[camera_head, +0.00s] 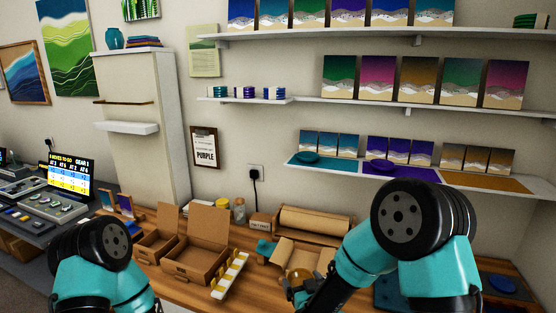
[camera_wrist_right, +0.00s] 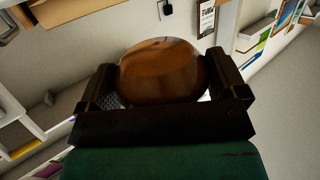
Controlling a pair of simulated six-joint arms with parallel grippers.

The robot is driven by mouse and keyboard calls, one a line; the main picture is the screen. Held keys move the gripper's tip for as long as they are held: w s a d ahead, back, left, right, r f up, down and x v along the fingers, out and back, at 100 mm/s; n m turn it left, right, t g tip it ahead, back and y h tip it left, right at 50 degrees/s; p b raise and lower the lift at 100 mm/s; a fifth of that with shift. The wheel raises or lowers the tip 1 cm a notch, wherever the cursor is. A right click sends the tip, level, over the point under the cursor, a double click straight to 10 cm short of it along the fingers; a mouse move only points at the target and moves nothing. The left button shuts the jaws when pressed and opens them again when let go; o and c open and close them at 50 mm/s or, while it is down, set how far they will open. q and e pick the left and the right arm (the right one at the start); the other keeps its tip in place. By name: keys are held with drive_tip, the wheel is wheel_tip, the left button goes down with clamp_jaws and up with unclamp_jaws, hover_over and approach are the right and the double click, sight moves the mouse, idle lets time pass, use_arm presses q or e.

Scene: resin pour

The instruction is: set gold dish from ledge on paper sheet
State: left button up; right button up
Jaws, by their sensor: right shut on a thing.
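My right gripper (camera_head: 298,287) is low over the front of the workbench, with the gold dish (camera_head: 297,274) at its jaws. In the right wrist view the gold dish (camera_wrist_right: 162,72) sits between both fingers of the right gripper (camera_wrist_right: 165,90), which is shut on it. The brown paper sheet (camera_head: 299,256) lies on the bench just behind the dish, below a paper roll (camera_head: 315,221). The dish and my right arm hide part of the sheet's front. My left arm comes in at the lower left; its gripper is out of the picture.
Two open cardboard boxes (camera_head: 196,258) stand left of the sheet, with a yellow-and-white striped piece (camera_head: 230,275) beside them. A small carton (camera_head: 262,223) and jars (camera_head: 239,210) stand behind.

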drive_tip(key=shift+r, duration=0.1)
drive_tip(key=s+d+r+m+h, duration=0.2)
drive_tip(key=d+r+m+h, duration=0.1)
drive_tip(key=d+r, duration=1.1)
drive_tip(key=shift+s+r+t+h, duration=0.3)
drive_tip(key=shift+r+t+h, duration=0.1)
drive_tip(key=shift+r+h, duration=0.45)
